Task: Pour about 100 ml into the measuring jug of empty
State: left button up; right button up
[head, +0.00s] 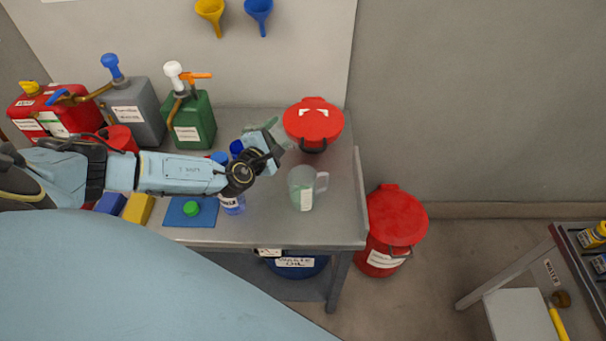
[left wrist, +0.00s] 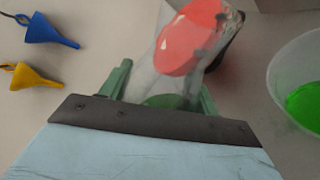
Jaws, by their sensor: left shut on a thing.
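The measuring jug (head: 303,190) stands upright on the grey bench near its right end. It is clear, with a handle on its right. In the left wrist view the jug (left wrist: 309,80) is at the right edge and bright green liquid shows in it. My left gripper (head: 268,142) is above the bench, left of and behind the jug. It is shut on a clear container (left wrist: 178,88), which looks tilted, with a little green low inside. Its full shape and any label are hidden. My right gripper is not in view.
A red lidded can (head: 313,122) stands on the bench behind the jug. Pump canisters, including a green one (head: 190,122), stand at the back left. A green cap (head: 191,208) lies on a blue mat (head: 176,217). Another red can (head: 394,220) stands on the floor.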

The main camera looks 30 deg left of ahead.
aim_at(278, 128)
pick_arm(q)
jog(key=shift+d+f+n, duration=0.2)
jog(key=shift+f+n, duration=0.3)
jog(key=shift+f, duration=0.05)
jog(key=shift+s+d+f+n+g+h, duration=0.15)
jog(key=shift+d+n+g+h, duration=0.15)
jog(key=shift+n+h, duration=0.15)
jog(key=shift+d+n+p, duration=0.25)
jog(key=shift+n+p, duration=0.2)
jog(key=shift+n, duration=0.1)
notch_tip(278, 128, up, 4)
jog(key=n+g+h+p, duration=0.1)
jog(key=n+p, duration=0.1)
jog(key=p, duration=0.2)
jog(key=shift+h, duration=0.25)
jog(key=shift+a+f+n+g+h+b, duration=0.1)
jog(key=shift+a+n+g+h+b, duration=0.1)
jog(key=shift+n+h+b, duration=0.25)
jog(key=shift+a+n+g+h+b, duration=0.1)
jog(key=shift+n+g+h+b, duration=0.15)
jog(key=shift+n+b, duration=0.35)
jog(key=shift+r+n+h, duration=0.7)
jog(key=shift+r+n, duration=0.05)
jog(key=shift+n, duration=0.1)
